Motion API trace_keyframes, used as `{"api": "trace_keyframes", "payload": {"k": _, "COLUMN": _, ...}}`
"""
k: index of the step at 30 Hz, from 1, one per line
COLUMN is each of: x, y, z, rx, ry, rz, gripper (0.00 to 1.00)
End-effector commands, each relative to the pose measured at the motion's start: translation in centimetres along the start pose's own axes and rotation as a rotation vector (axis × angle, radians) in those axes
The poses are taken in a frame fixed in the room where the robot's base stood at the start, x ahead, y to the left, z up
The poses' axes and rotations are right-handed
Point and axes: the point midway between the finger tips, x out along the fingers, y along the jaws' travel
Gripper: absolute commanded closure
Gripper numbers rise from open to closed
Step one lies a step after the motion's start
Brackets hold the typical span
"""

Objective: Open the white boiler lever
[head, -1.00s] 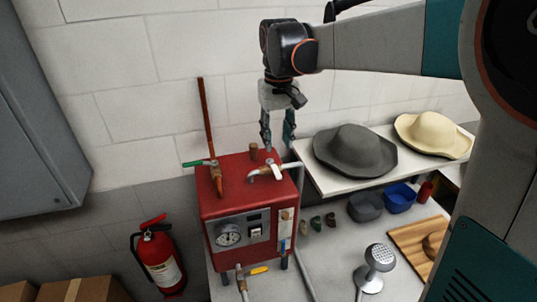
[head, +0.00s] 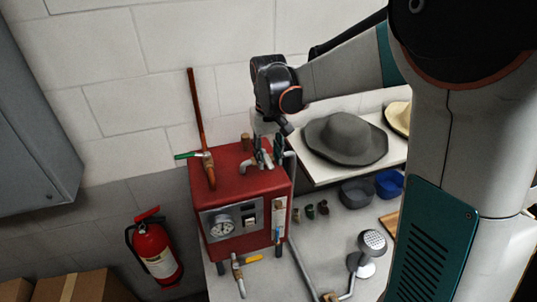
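The red boiler (head: 236,191) stands on the table with a gauge on its front. The white lever is on top of the boiler at its right side, on a grey pipe fitting (head: 249,164). My gripper (head: 268,156) points down right at this lever and hides most of it. Its two dark fingers look apart, one on each side of the lever. I cannot tell whether they touch it.
A green-handled valve (head: 190,155) and a tall copper pipe (head: 197,110) rise at the boiler's left. A grey hat (head: 345,138) sits on the shelf to the right. A yellow-handled valve (head: 247,261) is low in front. A fire extinguisher (head: 155,250) hangs at the left.

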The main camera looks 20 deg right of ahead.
Motion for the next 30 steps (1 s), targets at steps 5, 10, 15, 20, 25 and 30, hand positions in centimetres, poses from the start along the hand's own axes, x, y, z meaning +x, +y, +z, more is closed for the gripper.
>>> {"api": "trace_keyframes", "payload": {"k": 5, "x": 0.0, "y": 0.0, "z": 0.0, "rx": 0.0, "ry": 0.0, "rz": 0.0, "gripper": 1.0}}
{"api": "trace_keyframes", "payload": {"k": 10, "x": 0.0, "y": 0.0, "z": 0.0, "rx": -0.001, "ry": 0.0, "rz": 0.0, "gripper": 1.0}}
{"api": "trace_keyframes", "payload": {"k": 15, "x": 0.0, "y": 0.2, "z": 0.0, "rx": -0.023, "ry": 0.0, "rz": 0.0, "gripper": 1.0}}
{"api": "trace_keyframes", "payload": {"k": 20, "x": 0.1, "y": 0.6, "z": 0.0, "rx": -0.087, "ry": 0.0, "rz": 0.0, "gripper": 1.0}}
{"api": "trace_keyframes", "payload": {"k": 25, "x": 0.1, "y": 1.4, "z": -0.1, "rx": -0.207, "ry": 0.0, "rz": 0.0, "gripper": 1.0}}
{"api": "trace_keyframes", "payload": {"k": 30, "x": 0.2, "y": 2.4, "z": -0.4, "rx": -0.363, "ry": 0.0, "rz": 0.0, "gripper": 1.0}}
